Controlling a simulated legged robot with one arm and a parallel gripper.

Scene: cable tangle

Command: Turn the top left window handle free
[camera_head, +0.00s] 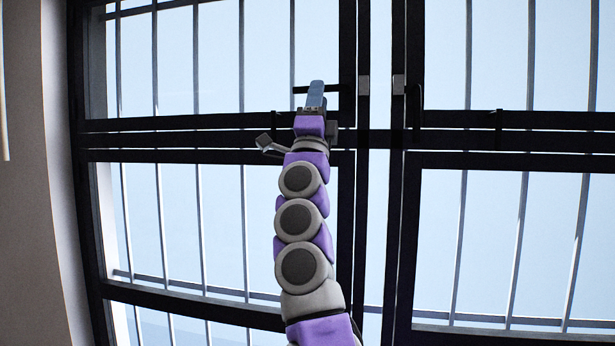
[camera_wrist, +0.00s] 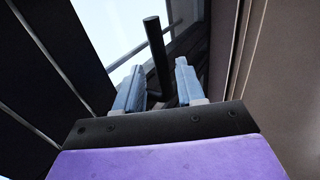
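The top left window handle (camera_head: 299,90) is a dark bar lying roughly level across the lower right of the upper left pane, beside the dark upright frame. My gripper (camera_head: 316,88) is raised in front of it and hides its middle. In the wrist view the black handle (camera_wrist: 156,50) stands up between the two blue fingers of my gripper (camera_wrist: 160,66). The fingers are apart, with a gap visible on each side of the handle. In the head view the two fingers overlap.
Dark frame bars (camera_head: 200,140) cross behind my arm. Another dark handle (camera_head: 413,100) hangs on the right sash. Thin upright bars (camera_head: 198,210) stand behind the panes. A pale wall (camera_head: 50,200) is at the left. The space right of my arm is clear in front of the window.

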